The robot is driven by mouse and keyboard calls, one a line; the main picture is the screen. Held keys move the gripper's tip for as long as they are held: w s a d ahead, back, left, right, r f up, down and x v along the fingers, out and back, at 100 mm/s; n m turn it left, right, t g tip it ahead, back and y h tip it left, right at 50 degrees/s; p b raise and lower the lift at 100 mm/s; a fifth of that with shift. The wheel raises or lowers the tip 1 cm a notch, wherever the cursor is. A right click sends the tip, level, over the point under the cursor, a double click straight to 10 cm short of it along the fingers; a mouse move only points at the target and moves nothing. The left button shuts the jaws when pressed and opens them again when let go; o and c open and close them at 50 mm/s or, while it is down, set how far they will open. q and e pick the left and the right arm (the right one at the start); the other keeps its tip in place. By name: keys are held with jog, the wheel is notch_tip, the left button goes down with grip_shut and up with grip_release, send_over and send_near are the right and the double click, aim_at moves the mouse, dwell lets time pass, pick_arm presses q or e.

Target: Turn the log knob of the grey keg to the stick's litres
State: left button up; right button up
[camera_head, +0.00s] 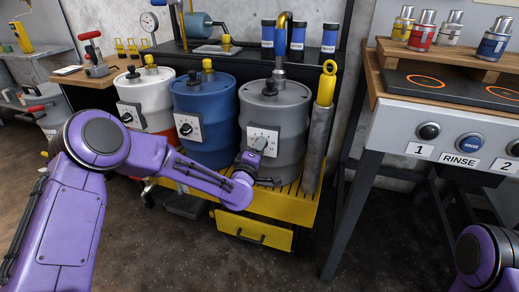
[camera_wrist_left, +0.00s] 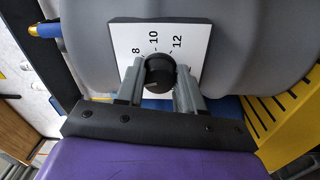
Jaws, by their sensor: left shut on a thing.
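The grey keg (camera_head: 283,105) stands at the right end of the row of kegs on a yellow platform. Its white dial plate (camera_head: 264,135) carries the log knob (camera_head: 260,143). In the left wrist view the plate (camera_wrist_left: 190,40) shows the numbers 8, 10 and 12 around the black knob (camera_wrist_left: 160,72); its pointer is not clear. My left gripper (camera_head: 254,152) is at the knob, and in the left wrist view its fingers (camera_wrist_left: 159,82) are closed on both sides of it. A yellow ring-topped stick (camera_head: 327,84) stands in a grey tube right of the keg; no reading shows.
A blue keg (camera_head: 204,115) and a white-and-red keg (camera_head: 146,95) stand left of the grey keg. A yellow drawer (camera_head: 255,230) sits below. A bench with hotplates and a RINSE button (camera_head: 468,143) stands at the right. The floor in front is clear.

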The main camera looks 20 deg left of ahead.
pick_arm(q)
jog(key=n, duration=0.4)
jog(key=shift+n, duration=0.4)
jog(key=shift+d, duration=0.1)
jog(key=o, duration=1)
jog(key=shift+o, duration=0.2)
jog(key=s+p, duration=0.1)
jog(key=s, duration=0.9)
jog(key=shift+s+f, duration=0.15)
jog(key=shift+s, duration=0.15)
